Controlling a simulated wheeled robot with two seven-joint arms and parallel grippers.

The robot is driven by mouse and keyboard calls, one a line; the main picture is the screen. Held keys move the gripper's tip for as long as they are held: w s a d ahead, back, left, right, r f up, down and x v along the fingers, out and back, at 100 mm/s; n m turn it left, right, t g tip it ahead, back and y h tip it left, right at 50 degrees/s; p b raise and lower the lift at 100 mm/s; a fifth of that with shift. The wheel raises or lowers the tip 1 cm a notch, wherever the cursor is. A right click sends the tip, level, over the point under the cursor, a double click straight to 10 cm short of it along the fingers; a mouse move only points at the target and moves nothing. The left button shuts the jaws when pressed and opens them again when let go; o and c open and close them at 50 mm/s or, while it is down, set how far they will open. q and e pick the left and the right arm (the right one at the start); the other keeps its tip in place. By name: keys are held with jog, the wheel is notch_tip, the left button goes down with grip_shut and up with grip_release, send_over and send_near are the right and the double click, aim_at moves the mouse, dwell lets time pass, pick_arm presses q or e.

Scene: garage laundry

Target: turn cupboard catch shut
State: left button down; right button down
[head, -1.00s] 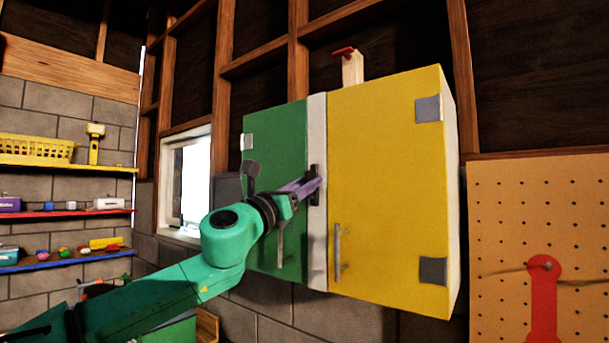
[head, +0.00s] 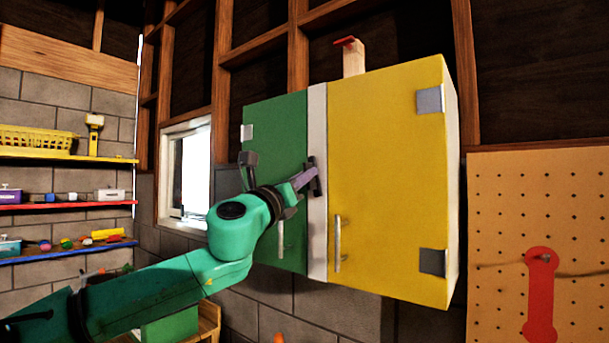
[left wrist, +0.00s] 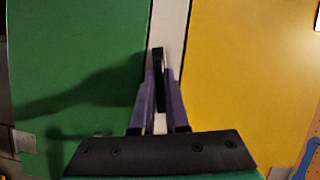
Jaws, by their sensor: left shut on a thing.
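The cupboard has a green left door (head: 275,130) and a yellow right door (head: 385,180), both flush in the front. A white strip (head: 317,120) runs between them, and the dark catch (head: 317,187) sits on it. In the head view the catch is near upright, its top leaning slightly left. My left gripper (head: 307,177) is shut on the catch. My right gripper is in neither view.
Vertical handles stand on the green door (head: 281,238) and yellow door (head: 338,243). A wooden block with a red top (head: 353,58) is above the cupboard. A pegboard (head: 500,210) hangs at the right, and shelves (head: 60,206) are at the left.

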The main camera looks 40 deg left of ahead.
pick_arm(q)
jog(key=shift+n+g+y+p, duration=0.9)
jog(key=shift+n+p, duration=1.1)
jog(key=shift+n, duration=1.15)
jog(key=shift+n+g+y+p, duration=0.65)
jog(key=shift+n+g+p, duration=0.5)
jog(key=shift+n+p, duration=1.5)
jog(key=shift+n+g+y+p, duration=0.75)
jog(key=shift+n+g+p, duration=0.5)
jog(key=shift+n, duration=2.45)
jog(key=c, duration=0.9)
grip_release()
jog(key=b+v, duration=0.6)
jog(key=v, duration=0.8)
jog(key=shift+s+f, duration=0.1)
jog(key=shift+s, duration=0.2)
